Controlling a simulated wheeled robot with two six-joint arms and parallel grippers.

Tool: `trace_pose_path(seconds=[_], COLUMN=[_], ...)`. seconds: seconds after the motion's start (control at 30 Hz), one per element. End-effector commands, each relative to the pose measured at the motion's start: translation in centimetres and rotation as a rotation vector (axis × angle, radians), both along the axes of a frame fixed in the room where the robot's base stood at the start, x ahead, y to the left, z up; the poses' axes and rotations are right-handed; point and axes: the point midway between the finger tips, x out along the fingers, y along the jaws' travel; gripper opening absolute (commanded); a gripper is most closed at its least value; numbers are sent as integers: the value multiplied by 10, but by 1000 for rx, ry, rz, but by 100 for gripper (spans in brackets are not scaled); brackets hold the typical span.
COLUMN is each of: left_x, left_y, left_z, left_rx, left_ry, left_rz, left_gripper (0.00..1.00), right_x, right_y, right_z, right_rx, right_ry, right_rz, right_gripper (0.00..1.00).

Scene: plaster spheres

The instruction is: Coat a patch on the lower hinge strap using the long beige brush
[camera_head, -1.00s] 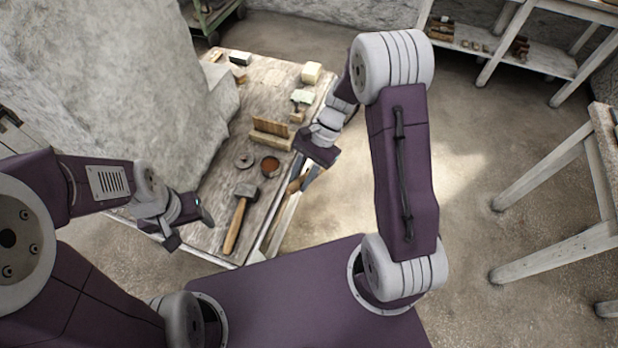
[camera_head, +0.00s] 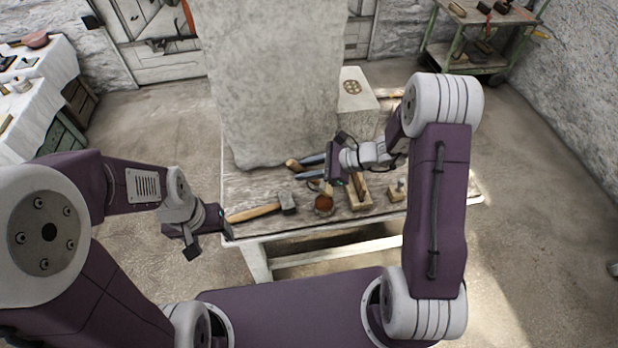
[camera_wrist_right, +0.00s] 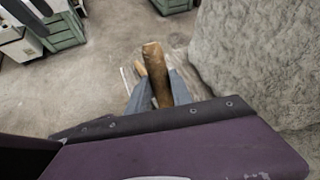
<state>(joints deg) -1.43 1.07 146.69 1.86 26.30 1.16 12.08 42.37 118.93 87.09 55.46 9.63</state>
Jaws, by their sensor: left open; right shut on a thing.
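My right gripper (camera_head: 303,167) is shut on a brown wooden handle (camera_head: 292,165), above the workbench in front of the stone block. In the right wrist view the handle (camera_wrist_right: 155,72) sticks out between the two grey fingers (camera_wrist_right: 158,98). I see no bristles, so I cannot tell whether this is the long beige brush. My left gripper (camera_head: 210,239) is open and empty, left of the bench's near edge. A pale plank door (camera_head: 130,22) at the back carries dark metal straps (camera_head: 172,42). I cannot tell which is the lower hinge strap.
The workbench (camera_head: 240,190) holds a hammer (camera_head: 258,212), a pot of brown liquid (camera_head: 323,204) and a wooden rack (camera_head: 358,192). A large rough stone block (camera_head: 275,80) stands at its back, between me and part of the doors. Floor (camera_head: 165,115) is free left of the bench.

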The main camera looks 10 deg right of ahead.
Motion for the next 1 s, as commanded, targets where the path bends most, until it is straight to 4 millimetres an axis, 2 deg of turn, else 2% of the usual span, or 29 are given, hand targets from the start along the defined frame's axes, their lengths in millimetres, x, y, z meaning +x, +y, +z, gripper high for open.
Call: trace_pose_path(seconds=[0.27, 0.7, 1.0], left_x=[0, 0, 0], left_y=[0, 0, 0], left_z=[-7, -48, -48], left_rx=[0, 0, 0], left_ry=[0, 0, 0], left_rz=[0, 0, 0], left_gripper=[67, 67, 67], right_x=[0, 0, 0], right_y=[0, 0, 0], right_z=[-8, -59, -60], right_rx=[2, 1, 1], right_ry=[0, 0, -1], right_rz=[-3, -1, -1], right_gripper=[0, 0, 0])
